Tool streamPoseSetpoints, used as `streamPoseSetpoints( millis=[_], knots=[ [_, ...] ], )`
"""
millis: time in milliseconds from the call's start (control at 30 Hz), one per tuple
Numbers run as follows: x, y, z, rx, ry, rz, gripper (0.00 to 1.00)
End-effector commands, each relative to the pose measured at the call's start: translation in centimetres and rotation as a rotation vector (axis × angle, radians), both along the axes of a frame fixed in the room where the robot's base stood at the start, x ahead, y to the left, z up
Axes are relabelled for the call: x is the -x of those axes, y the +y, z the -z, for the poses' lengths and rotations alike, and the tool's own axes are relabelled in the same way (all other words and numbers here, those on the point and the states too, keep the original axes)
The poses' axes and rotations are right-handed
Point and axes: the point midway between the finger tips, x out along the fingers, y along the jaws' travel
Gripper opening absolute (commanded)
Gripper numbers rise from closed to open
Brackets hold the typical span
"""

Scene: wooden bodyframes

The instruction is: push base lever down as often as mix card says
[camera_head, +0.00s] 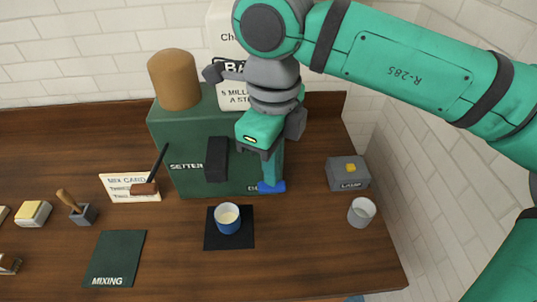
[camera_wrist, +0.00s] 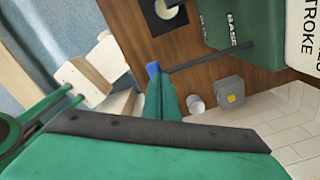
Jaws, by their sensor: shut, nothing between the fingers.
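The dark green box (camera_head: 163,133) stands at the back of the wooden table, with SETTER on its left front and a partly hidden label lower right. A black upright handle (camera_head: 216,160) is on its front. In the wrist view, a dark lever rod (camera_wrist: 212,57) sticks out from the box near the label BASE.
A blue cup (camera_head: 228,219) stands on a black mat (camera_head: 241,242). To the right are a grey LAMP box (camera_head: 348,173) with a yellow button and a white cup (camera_head: 362,211). A dark MIXING mat (camera_head: 115,258) lies front left. The front right table is clear.

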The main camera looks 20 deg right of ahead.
Motion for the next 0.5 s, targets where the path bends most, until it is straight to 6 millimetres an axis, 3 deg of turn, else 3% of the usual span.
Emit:
streamPoseSetpoints(
  millis=[233, 500],
  knots=[
    [0.03, 0.01, 1.04, -0.001, 0.001, 0.000, 0.00],
    [0.01, 0.01, 0.87, 0.000, 0.000, 0.000, 0.00]
  ],
)
